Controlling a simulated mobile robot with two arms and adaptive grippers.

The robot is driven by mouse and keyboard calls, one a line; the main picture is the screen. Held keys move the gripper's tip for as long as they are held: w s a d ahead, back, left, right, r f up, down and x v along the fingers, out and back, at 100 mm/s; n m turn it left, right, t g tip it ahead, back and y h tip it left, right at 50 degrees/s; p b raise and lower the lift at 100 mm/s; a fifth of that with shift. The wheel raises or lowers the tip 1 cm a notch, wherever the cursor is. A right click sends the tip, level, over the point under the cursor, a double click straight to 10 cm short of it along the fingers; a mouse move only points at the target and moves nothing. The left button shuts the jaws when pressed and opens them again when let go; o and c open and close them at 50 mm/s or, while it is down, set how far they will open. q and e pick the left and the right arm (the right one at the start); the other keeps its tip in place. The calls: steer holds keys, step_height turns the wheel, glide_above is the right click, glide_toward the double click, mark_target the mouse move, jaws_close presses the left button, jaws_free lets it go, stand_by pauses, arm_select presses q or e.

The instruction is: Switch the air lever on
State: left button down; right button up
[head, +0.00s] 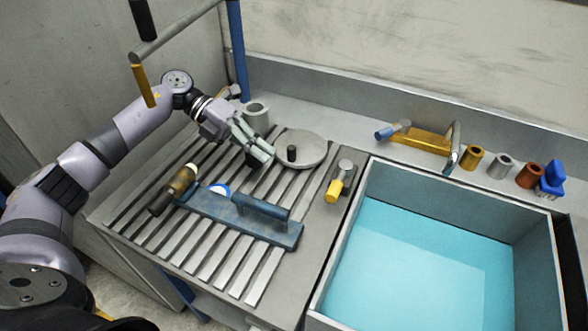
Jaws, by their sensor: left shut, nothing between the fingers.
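A small lever with a yellow grip (332,192) and a grey round pivot sits on a plate between the slatted board and the basin. Its grip points toward the front. Another lever with a blue grip (384,134) sits at the left end of a yellow fitting at the back. No label shows which one is the air lever. My left gripper (259,156) is shut and empty, above the back of the slatted board, left of and apart from both levers. My right gripper is out of view.
A round grey lid (312,146) with a black knob lies just right of my left gripper. A blue tool with a handle (262,225) and a brown bottle-like item (173,190) lie on the slatted board (205,262). A basin (425,175) fills the right. An orange handle (143,85) hangs upper left.

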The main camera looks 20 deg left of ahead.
arm_select(q)
steer(key=p, duration=0.5)
glide_toward(338, 182)
steer(key=s+d+f, duration=0.2)
steer(key=f, duration=0.1)
steer(key=s+d+f, duration=0.1)
steer(key=shift+f, duration=0.2)
steer(key=shift+d+f, duration=0.3)
steer(key=shift+d, duration=0.3)
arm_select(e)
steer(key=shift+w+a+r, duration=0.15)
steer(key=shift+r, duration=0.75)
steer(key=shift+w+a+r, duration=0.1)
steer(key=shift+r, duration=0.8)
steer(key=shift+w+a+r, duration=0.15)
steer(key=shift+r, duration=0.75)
arm_select(q)
steer(key=shift+d, duration=0.1)
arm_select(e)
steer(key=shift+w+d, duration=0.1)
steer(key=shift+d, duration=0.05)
